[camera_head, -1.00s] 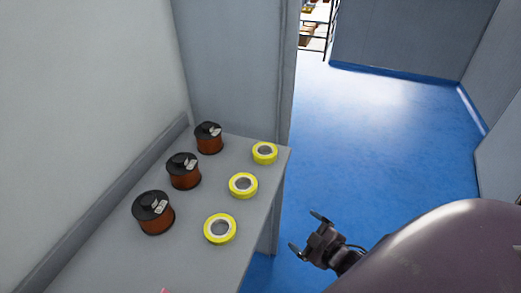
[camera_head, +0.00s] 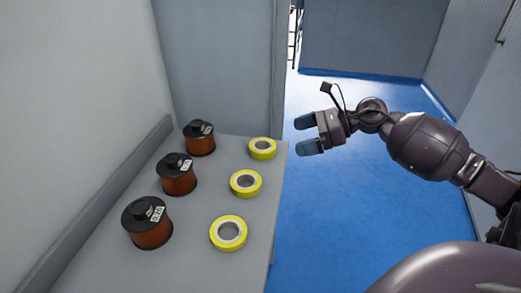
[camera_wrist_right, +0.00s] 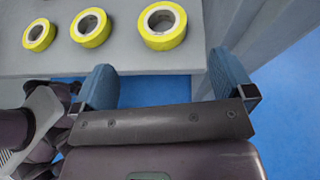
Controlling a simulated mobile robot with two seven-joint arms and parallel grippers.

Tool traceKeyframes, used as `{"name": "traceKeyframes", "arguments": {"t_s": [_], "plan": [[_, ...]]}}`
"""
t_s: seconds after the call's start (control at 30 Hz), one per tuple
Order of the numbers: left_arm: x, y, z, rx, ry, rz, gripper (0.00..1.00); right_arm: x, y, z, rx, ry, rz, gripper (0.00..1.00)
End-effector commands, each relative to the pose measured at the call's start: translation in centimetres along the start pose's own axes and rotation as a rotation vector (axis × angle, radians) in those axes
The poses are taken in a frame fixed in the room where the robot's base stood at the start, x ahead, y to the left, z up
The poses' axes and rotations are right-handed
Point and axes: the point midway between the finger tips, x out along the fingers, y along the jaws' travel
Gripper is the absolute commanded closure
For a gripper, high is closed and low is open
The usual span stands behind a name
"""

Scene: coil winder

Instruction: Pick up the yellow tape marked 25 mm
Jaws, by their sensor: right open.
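Three yellow tape rolls lie flat in a row on the grey bench: a near one (camera_head: 228,246), a middle one (camera_head: 246,194) and a far one (camera_head: 262,155). Their size marks are not readable. My right gripper (camera_head: 308,135) is open and empty, beyond the bench's right edge, pointing left toward the far tape. In the right wrist view, the fingers (camera_wrist_right: 164,75) are spread, and the far tape (camera_wrist_right: 148,40) lies ahead between their lines, apart from them. The other two tapes show to its left. My left gripper is not in view.
Three copper-coloured spools with black tops, near (camera_head: 149,232), middle (camera_head: 176,180) and far (camera_head: 200,143), stand left of the tapes. A wall bounds the bench (camera_head: 195,270) on the left and at the back. Open blue floor (camera_head: 340,215) lies right.

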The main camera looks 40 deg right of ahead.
Motion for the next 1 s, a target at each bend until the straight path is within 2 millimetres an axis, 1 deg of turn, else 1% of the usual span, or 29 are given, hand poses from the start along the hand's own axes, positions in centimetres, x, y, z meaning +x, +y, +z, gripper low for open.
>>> {"name": "traceKeyframes", "arguments": {"t_s": [0.03, 0.2, 0.3, 0.47, 0.7, 0.8, 0.9, 1.0], "plan": [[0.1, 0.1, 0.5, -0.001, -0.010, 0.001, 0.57, 0.9, 0.0, -0.2, 0.000, 0.002, 0.003, 0.00], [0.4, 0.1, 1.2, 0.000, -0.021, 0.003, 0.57, 3.3, 0.0, -0.2, 0.005, 0.000, 0.002, 0.00], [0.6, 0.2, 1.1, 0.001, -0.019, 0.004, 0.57, 4.2, 0.0, -0.2, 0.006, -0.001, 0.001, 0.00], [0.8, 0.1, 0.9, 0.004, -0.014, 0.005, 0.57, 4.9, 0.0, -0.1, 0.005, -0.002, 0.001, 0.00], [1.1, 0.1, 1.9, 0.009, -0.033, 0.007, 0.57, 7.9, -0.3, -0.2, 0.008, -0.001, 0.003, 0.00], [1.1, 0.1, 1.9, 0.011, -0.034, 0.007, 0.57, 9.0, -0.3, -0.1, 0.008, -0.002, 0.001, 0.00], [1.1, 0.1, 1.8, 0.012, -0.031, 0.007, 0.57, 9.6, -0.3, 0.0, 0.007, -0.002, 0.000, 0.00], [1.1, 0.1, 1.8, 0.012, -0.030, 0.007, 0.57, 9.7, -0.3, 0.1, 0.006, -0.003, 0.000, 0.00]]}}
